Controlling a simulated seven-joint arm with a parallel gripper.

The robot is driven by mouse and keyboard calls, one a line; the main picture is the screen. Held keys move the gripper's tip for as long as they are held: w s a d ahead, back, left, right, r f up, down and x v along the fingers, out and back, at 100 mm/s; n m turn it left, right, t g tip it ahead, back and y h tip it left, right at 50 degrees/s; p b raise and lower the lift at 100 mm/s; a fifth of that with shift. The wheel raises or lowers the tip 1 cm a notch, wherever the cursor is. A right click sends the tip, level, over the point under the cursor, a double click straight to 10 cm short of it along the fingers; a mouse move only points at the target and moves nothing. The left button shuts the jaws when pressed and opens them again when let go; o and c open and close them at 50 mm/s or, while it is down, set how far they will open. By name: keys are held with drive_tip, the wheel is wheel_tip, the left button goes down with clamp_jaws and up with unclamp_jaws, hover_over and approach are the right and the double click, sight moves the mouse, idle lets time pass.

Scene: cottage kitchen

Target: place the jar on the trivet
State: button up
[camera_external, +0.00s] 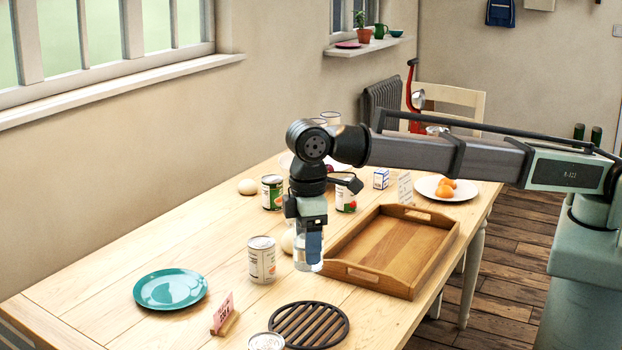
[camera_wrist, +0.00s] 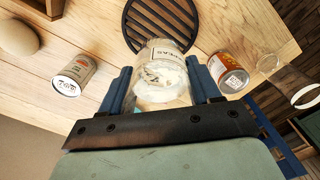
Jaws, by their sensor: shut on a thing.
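The glass jar (camera_external: 301,258) is clear with a pale label and hangs upright between the fingers of my gripper (camera_external: 311,238) in the external view. The wrist view shows the jar (camera_wrist: 163,72) between the two blue fingers of my gripper (camera_wrist: 164,92), which are shut on it. The trivet (camera_external: 309,325) is a dark round slatted disc lying flat at the front of the table. In the wrist view the trivet (camera_wrist: 185,14) shows beyond the jar. The jar is apart from the trivet in the external view; its height above the table is hard to tell.
A pale can (camera_external: 262,260) stands just left of the jar, and another can (camera_external: 266,341) stands beside the trivet. A wooden tray (camera_external: 437,268) lies to the right. Bare table surrounds the trivet's right side.

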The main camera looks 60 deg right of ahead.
hover_over(309, 323)
drive_tip(key=shift+f, duration=6.8)
drive_tip(key=shift+f, duration=0.1)
drive_tip(key=o, duration=1.2)
drive_tip(key=shift+o, duration=0.2)
wheel_tip(309, 323, up, 12)
drive_tip(key=shift+r, duration=0.1)
